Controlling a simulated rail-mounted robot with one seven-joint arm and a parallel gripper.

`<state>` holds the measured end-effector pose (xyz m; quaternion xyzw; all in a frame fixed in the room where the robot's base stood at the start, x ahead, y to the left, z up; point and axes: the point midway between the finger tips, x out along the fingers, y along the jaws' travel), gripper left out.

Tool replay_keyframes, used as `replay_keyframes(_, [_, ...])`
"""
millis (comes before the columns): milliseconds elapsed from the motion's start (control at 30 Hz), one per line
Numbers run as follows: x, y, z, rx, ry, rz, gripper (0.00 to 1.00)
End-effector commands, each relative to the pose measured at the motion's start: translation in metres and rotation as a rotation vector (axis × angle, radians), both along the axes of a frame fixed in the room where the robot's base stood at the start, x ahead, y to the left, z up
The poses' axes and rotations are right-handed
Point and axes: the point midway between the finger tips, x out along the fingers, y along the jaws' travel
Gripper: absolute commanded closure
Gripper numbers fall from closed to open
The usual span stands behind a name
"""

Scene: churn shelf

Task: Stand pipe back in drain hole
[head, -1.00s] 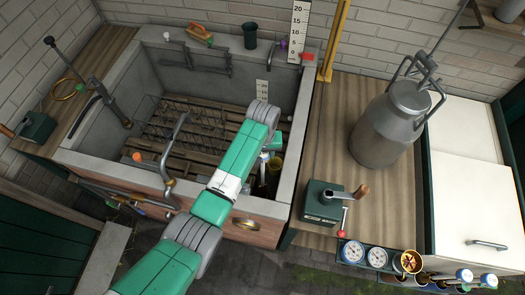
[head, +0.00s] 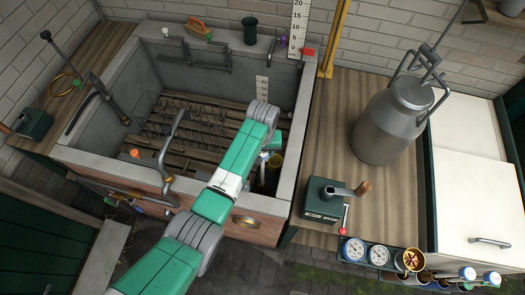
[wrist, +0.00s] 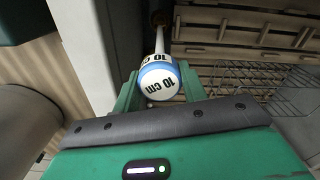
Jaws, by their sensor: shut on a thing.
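The stand pipe (wrist: 160,82) has a white top with a blue rim marked "10 cm", and its thin grey shaft runs away from my wrist camera. My gripper (wrist: 160,92) is shut on it near the labelled top. In the head view my gripper is inside the right front part of the stone sink (head: 298,140), largely hidden by my arm. A bit of the blue and white pipe top (head: 265,156) shows beside it. The shaft's far end is near a dark spot in the wrist view. I cannot tell whether it is in the drain hole.
A slatted wooden rack with wire baskets (head: 185,120) lies in the sink. A bent tap (head: 170,150) rises at the front rim. A metal churn (head: 390,125) and green crank box (head: 322,203) stand on the right counter.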

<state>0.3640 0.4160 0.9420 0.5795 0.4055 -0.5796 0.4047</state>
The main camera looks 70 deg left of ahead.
Motion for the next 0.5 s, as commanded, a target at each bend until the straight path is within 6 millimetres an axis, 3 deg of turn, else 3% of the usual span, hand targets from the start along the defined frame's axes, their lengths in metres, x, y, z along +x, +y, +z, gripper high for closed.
replay_keyframes(500, [0.000,-0.001,-0.011,0.000,0.000,0.000,0.90])
